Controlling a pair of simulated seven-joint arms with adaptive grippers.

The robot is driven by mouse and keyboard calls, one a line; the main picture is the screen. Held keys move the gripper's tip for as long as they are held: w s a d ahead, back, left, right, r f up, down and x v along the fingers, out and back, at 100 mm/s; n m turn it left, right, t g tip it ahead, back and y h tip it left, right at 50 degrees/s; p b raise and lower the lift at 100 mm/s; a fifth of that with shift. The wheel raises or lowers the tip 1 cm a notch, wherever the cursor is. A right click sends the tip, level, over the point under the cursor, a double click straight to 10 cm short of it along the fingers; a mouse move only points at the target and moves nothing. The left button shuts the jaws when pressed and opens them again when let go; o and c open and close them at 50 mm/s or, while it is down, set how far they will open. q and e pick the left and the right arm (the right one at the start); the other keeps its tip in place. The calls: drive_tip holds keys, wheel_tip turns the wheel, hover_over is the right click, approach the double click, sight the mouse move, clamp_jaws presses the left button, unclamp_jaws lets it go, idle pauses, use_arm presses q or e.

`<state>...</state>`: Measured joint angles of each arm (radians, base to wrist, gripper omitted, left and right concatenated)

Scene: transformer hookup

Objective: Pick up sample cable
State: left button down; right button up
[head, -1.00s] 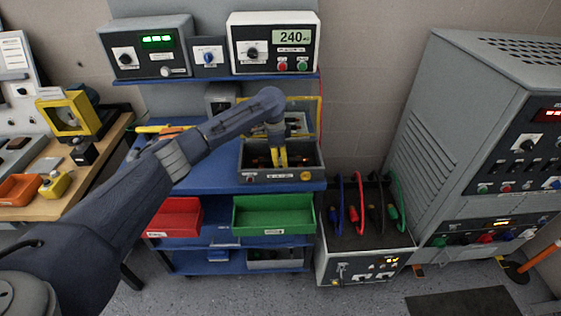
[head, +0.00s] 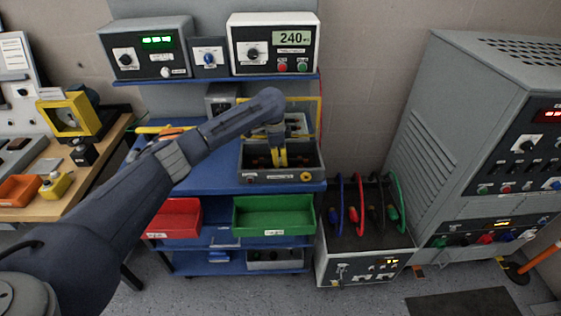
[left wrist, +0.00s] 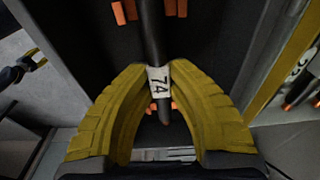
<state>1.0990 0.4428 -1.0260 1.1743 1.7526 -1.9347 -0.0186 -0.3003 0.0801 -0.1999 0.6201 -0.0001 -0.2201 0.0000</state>
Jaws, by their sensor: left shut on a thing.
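My left gripper (head: 279,158) has yellow fingers and reaches down into a grey open case on the blue cart's top shelf. In the left wrist view, the left gripper (left wrist: 158,88) is shut on a dark cable (left wrist: 151,32) with a white label reading 74. The fingertips press the label from both sides, and the cable end points down between the fingers. In the head view the cable is too small and hidden to make out. My right gripper is not in view.
The grey case (head: 282,177) has walls close around the gripper and orange clips (left wrist: 118,12) inside. Red (head: 172,219) and green bins (head: 273,217) sit below. A box with coloured cables (head: 366,250) stands to the right, beside a large grey cabinet (head: 440,115).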

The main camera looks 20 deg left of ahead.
use_arm(q)
wheel_tip(320, 180, up, 20)
idle(0.7)
idle(0.9)
